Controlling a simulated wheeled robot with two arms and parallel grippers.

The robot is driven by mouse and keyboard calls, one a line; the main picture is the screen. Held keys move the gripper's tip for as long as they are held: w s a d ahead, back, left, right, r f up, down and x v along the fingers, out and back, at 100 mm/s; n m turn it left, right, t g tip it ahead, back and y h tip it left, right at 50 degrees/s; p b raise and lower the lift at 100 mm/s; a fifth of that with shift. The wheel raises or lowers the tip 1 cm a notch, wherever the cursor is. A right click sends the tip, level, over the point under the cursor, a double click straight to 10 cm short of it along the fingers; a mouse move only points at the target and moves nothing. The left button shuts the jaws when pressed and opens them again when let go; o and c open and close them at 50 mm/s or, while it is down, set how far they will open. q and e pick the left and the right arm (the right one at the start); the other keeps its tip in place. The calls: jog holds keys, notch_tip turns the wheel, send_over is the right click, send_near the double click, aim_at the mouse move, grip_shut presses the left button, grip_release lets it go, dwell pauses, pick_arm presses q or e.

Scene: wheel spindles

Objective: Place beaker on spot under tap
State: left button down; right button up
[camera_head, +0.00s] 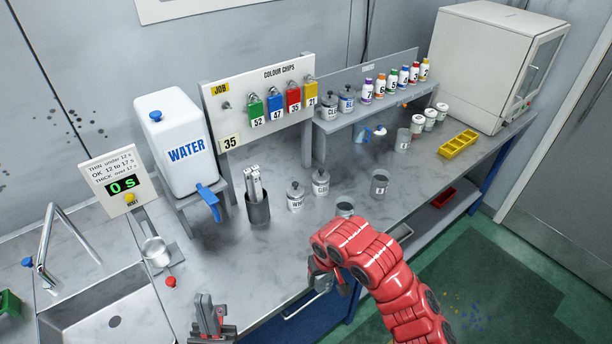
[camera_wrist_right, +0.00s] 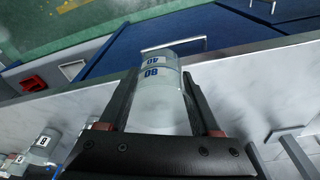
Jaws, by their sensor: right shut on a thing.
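A clear beaker (camera_wrist_right: 158,95) with blue "40" and "80" marks is between the two fingers of my right gripper (camera_wrist_right: 160,115), which is shut on it. In the head view my right gripper (camera_head: 335,284) is over the front of the bench, right of the tap and nearer to me; the arm mostly hides the beaker there. The blue tap (camera_head: 208,200) juts from the white WATER tank (camera_head: 176,145) on a grey stand. I cannot make out a marked spot below the tap. My left gripper (camera_head: 208,318) is at the bottom edge, its jaw opening unclear.
A sink (camera_head: 110,325) and a timer reading 0 s (camera_head: 122,184) are at left.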

jog(key=d+f+m+b, duration=0.1)
jog(key=d+f+b, duration=0.1)
jog(key=d+b, duration=0.2)
jog(key=s+d+f+m+b, duration=0.1)
jog(key=d+f+m+b, duration=0.1)
jog(key=d, duration=0.5)
jog(key=shift+s+d+f+h+b, duration=0.35)
jog(key=shift+f+b, duration=0.25)
jog(key=shift+b, duration=0.5)
